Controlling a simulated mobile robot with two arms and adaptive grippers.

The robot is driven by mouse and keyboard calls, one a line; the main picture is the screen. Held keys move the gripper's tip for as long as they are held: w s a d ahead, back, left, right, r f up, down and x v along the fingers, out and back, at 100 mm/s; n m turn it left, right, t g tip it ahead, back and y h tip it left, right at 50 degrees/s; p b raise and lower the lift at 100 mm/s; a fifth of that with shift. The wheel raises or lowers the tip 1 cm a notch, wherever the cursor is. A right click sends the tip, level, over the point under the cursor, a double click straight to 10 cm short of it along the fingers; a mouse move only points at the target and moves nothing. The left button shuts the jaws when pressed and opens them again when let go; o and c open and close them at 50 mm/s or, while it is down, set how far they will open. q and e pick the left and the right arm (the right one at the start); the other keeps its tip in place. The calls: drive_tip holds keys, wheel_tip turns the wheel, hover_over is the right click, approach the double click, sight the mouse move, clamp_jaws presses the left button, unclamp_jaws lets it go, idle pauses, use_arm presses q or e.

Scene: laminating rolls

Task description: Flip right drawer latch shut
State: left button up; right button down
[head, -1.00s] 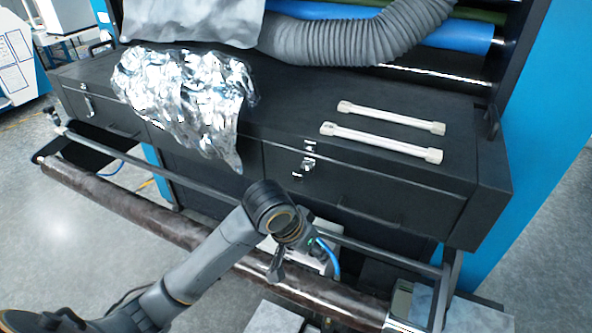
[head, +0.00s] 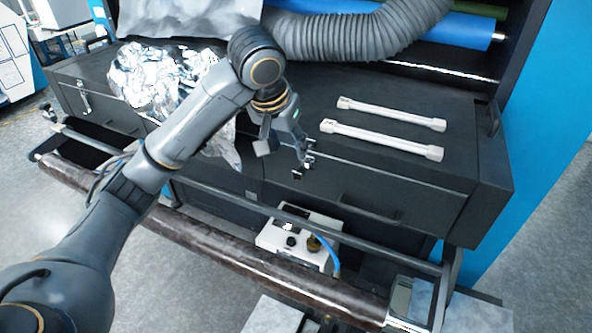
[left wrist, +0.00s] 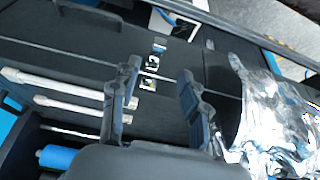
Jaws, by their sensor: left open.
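The right drawer latch (head: 298,175), a small shiny metal piece, is on the black front of the right drawer (head: 380,195), near that drawer's left end. My left gripper (head: 284,152) is open and empty, just above and left of the latch, partly covering its upper part. In the left wrist view the latch (left wrist: 152,63) appears between the two spread fingertips of the left gripper (left wrist: 158,72). I cannot tell whether the fingers touch it or whether it is flipped open or shut. My right gripper is not in view.
Two pale bars (head: 385,130) lie on the cabinet top right of the latch. Crumpled silver foil (head: 165,75) drapes over the top and front at left. A grey rail (head: 330,235) and a dark brown roll (head: 230,260) run below the drawers.

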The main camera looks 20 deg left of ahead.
sight(296, 172)
use_arm(q)
drive_tip(key=p+x, duration=0.1)
drive_tip(key=x, duration=1)
drive_tip(key=shift+w+p, duration=0.15)
drive_tip(key=shift+p, duration=0.2)
clamp_jaws()
